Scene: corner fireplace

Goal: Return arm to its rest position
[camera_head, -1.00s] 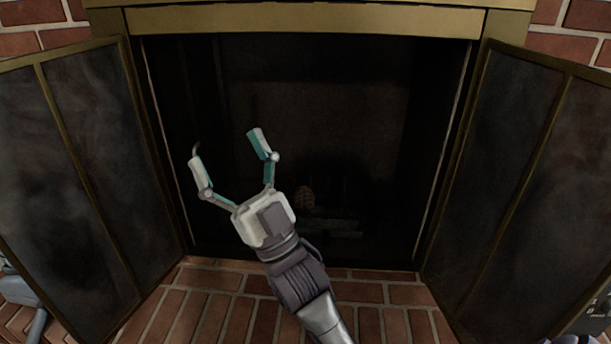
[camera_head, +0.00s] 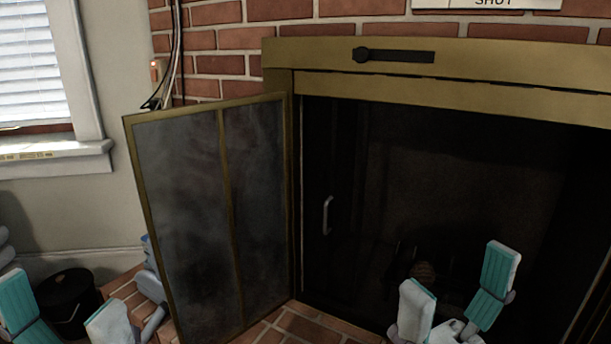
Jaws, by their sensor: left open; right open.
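My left gripper (camera_head: 62,292) shows at the bottom left corner, with two teal-and-white fingers spread apart and nothing between them. My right gripper (camera_head: 459,268) shows at the bottom right, in front of the dark fireplace opening (camera_head: 450,180). Its two fingers are spread wide and hold nothing. Both arms behind the grippers are mostly below the picture edge.
The left glass door (camera_head: 185,220) of the fireplace stands swung open between my grippers. A metal handle (camera_head: 326,215) and a brown object (camera_head: 425,272) show inside. A black bucket (camera_head: 69,300) stands at lower left. A window (camera_head: 33,75) is at upper left.

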